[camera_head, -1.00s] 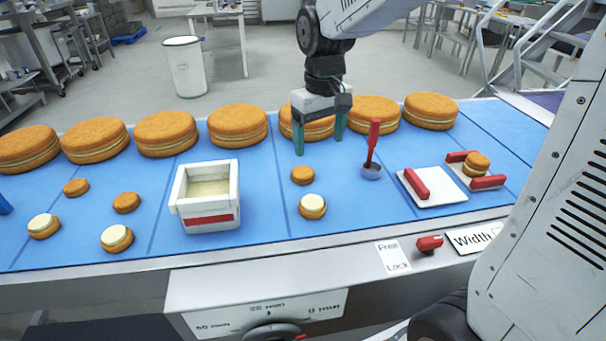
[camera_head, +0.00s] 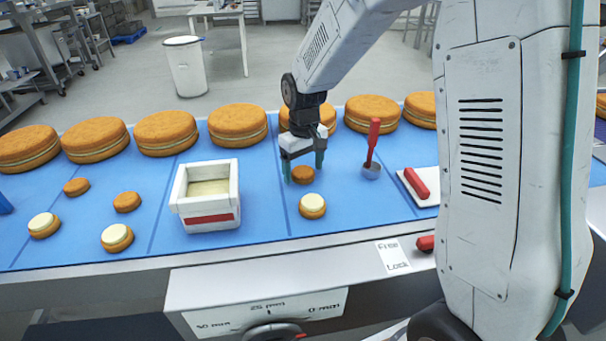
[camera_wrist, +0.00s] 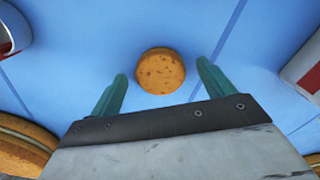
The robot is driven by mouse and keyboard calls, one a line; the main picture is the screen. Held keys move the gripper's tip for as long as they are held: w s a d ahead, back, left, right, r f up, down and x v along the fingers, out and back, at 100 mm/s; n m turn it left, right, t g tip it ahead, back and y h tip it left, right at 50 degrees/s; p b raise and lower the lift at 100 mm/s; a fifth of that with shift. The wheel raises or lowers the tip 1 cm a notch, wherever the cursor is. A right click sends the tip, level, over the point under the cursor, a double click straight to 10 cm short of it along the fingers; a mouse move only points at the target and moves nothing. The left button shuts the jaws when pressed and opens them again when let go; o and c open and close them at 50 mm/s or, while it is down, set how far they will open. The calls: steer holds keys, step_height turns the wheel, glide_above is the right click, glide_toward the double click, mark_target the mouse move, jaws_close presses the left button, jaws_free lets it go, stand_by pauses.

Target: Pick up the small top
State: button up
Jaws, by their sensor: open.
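The small top (camera_head: 303,174) is a plain brown round lying on the blue belt, in front of the row of large rounds. My gripper (camera_head: 304,174) is open, with one green finger on either side of the top in the head view. In the wrist view the top (camera_wrist: 160,71) lies between and just beyond the two fingertips (camera_wrist: 161,72). I cannot tell whether the fingers are down at its height, but no finger touches it in the wrist view. A small round with cream on it (camera_head: 312,206) sits in front of the top.
A white box with pale filling (camera_head: 208,224) stands to the left. Large filled rounds (camera_head: 237,121) line the back. Other small rounds (camera_head: 127,202) lie at left.

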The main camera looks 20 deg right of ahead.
steer(key=shift+f, duration=0.1)
steer(key=shift+c, duration=0.3)
steer(key=c, duration=0.7)
